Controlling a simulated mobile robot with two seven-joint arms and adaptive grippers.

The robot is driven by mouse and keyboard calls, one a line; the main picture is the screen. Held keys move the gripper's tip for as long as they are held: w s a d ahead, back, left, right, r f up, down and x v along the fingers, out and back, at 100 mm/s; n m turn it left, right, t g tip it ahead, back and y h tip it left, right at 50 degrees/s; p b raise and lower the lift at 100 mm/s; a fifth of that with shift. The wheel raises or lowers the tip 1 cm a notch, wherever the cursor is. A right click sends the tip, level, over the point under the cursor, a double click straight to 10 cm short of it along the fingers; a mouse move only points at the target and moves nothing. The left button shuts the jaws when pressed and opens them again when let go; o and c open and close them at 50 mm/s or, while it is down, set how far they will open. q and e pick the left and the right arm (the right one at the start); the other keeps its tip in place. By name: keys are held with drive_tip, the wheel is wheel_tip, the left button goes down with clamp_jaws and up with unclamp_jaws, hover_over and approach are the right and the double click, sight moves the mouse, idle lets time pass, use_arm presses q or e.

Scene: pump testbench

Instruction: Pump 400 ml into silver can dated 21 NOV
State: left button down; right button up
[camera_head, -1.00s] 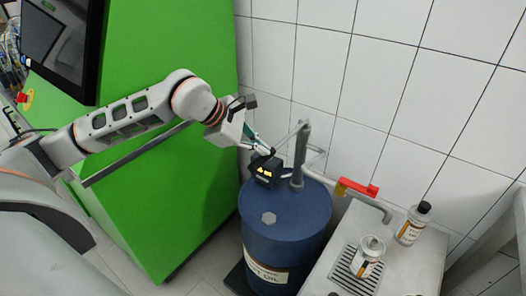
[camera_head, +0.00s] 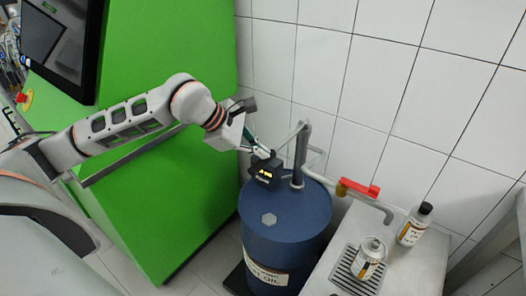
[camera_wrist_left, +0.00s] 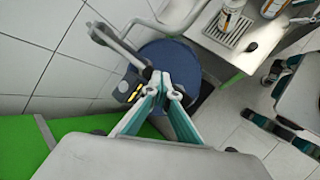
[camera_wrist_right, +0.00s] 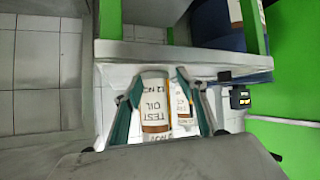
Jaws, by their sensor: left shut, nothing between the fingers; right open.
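My left gripper (camera_head: 268,153) is shut and empty, its tips at the top of the black pump box (camera_head: 266,174) with a lit yellow display. In the left wrist view, its tips (camera_wrist_left: 163,82) hide part of that box. A silver can (camera_head: 369,258) stands upright on the drip grate (camera_head: 350,267). A black-capped bottle (camera_head: 413,226) stands behind it to the right. My right gripper (camera_wrist_right: 163,105) is open. Between its fingers in view is a container labelled TEST OIL (camera_wrist_right: 155,103), with a second labelled container (camera_wrist_right: 183,100) beside it.
The blue drum (camera_head: 285,232) carries the grey pump pipe (camera_head: 301,150). A red valve handle (camera_head: 358,188) sits on the outlet pipe above the steel bench (camera_head: 325,279). The green cabinet (camera_head: 185,200) stands at left, and a tiled wall is behind.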

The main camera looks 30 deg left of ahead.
sight(259, 167)
use_arm(q)
drive_tip(key=shift+f, duration=0.4)
use_arm(e)
drive_tip(key=shift+w+d+f, duration=0.1)
drive_tip(key=shift+w+f, duration=0.05)
drive_tip(key=shift+f, duration=0.1)
use_arm(q)
drive_tip(key=shift+s+f+b, duration=0.2)
drive_tip(key=shift+f+b, duration=0.95)
drive_tip(key=shift+f, duration=0.3)
drive_tip(key=shift+s+f+b, duration=0.2)
drive_tip(key=shift+f+b, duration=0.9)
drive_tip(key=shift+f, duration=0.35)
use_arm(e)
drive_tip(key=shift+w+a+f, duration=0.3)
drive_tip(key=shift+w+f, duration=0.25)
drive_tip(key=shift+f, duration=0.25)
idle(1.6)
idle(0.5)
